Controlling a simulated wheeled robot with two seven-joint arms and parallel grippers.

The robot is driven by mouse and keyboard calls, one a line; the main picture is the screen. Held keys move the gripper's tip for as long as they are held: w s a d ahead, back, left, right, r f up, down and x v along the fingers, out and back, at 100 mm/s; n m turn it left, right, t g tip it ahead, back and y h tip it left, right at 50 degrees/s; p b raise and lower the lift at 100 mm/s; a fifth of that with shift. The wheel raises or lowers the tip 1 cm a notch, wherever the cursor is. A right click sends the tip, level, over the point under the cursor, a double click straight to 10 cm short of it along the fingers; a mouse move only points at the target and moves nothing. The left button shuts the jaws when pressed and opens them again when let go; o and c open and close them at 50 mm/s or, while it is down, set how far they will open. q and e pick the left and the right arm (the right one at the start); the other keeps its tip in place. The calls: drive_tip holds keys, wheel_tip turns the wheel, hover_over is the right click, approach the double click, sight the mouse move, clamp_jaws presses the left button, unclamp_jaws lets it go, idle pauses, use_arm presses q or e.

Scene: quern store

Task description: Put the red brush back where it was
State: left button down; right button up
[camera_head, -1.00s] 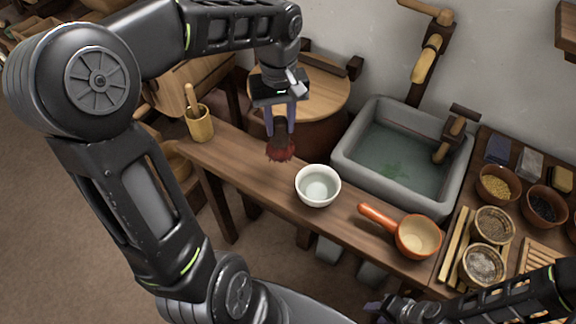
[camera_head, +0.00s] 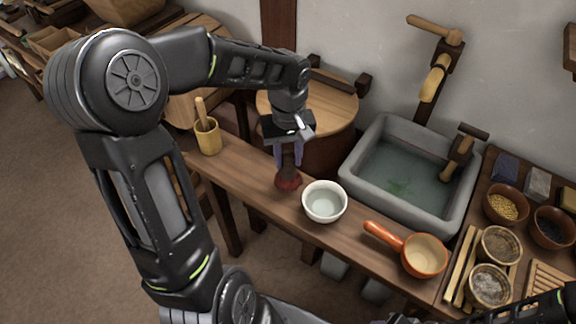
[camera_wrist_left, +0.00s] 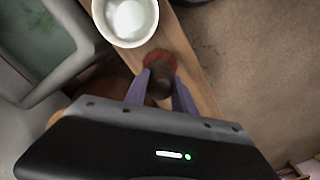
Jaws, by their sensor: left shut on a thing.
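The brush (camera_head: 288,181) has a dark handle and dark red bristles pointing down. My left gripper (camera_head: 289,161) is shut on its handle and holds it upright over the narrow wooden bench (camera_head: 240,171), just left of the white bowl (camera_head: 325,203). The bristles are at or very near the bench top; I cannot tell if they touch. In the left wrist view the brush (camera_wrist_left: 160,66) sits between the two fingers, with the bowl (camera_wrist_left: 128,18) beside it. My right arm shows only at the lower right edge; its jaws are too cut off to read.
A wooden cup with a pestle (camera_head: 208,137) stands on the bench to the left. An orange-handled pan (camera_head: 424,256) lies to the right of the bowl. Behind are a round wooden lid (camera_head: 335,104) and a stone sink (camera_head: 360,181). Bare bench lies between cup and brush.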

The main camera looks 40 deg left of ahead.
sight(288, 167)
use_arm(q)
drive_tip(key=shift+f, duration=1.85)
drive_tip(key=shift+f, duration=0.15)
drive_tip(key=c, duration=1)
unclamp_jaws()
drive_tip(key=shift+c, duration=0.2)
wheel_tip(288, 167, up, 12)
drive_tip(key=shift+r, duration=0.2)
